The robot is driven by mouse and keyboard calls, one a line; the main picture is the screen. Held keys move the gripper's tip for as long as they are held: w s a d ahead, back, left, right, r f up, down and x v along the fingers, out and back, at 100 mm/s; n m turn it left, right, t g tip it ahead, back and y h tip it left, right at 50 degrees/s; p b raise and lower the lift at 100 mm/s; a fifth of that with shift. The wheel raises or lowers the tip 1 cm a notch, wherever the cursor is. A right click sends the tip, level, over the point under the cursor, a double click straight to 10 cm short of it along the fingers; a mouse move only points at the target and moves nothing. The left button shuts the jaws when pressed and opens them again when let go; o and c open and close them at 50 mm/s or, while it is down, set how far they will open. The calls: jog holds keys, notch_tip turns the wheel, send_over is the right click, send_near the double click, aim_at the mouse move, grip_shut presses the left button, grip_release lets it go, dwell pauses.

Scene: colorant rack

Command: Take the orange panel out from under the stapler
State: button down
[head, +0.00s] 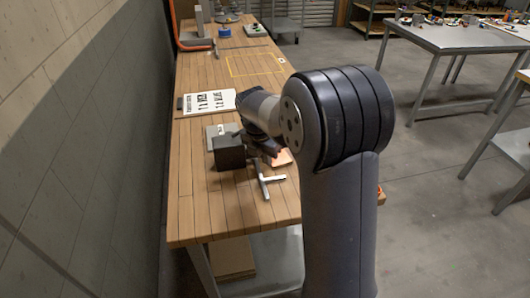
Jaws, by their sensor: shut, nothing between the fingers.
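A pale orange flat piece, likely the orange panel (283,158), shows on the wooden bench just right of my gripper. My arm hides part of it. My gripper (270,150) is dark, small in the picture and partly hidden by my own arm. It looks shut and empty, low over the bench beside the panel. A grey and white T-shaped thing (266,187) lies in front of it; I cannot tell whether this is the stapler. No other stapler can be made out, and what lies on the panel is hidden.
A dark block (229,152) stands close left of my gripper, with a grey plate (215,131) behind it. A printed white sign (209,102) lies farther back. A yellow outlined area (255,65) on the bench is clear. A wall (80,150) runs along the left.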

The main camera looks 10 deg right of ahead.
aim_at(275, 164)
jog(key=x, duration=0.5)
jog(key=shift+r, duration=0.1)
jog(key=shift+w+d+r+p, duration=0.15)
jog(key=shift+w+d+p, duration=0.65)
jog(key=shift+w+d, duration=0.25)
jog(key=shift+d, duration=0.15)
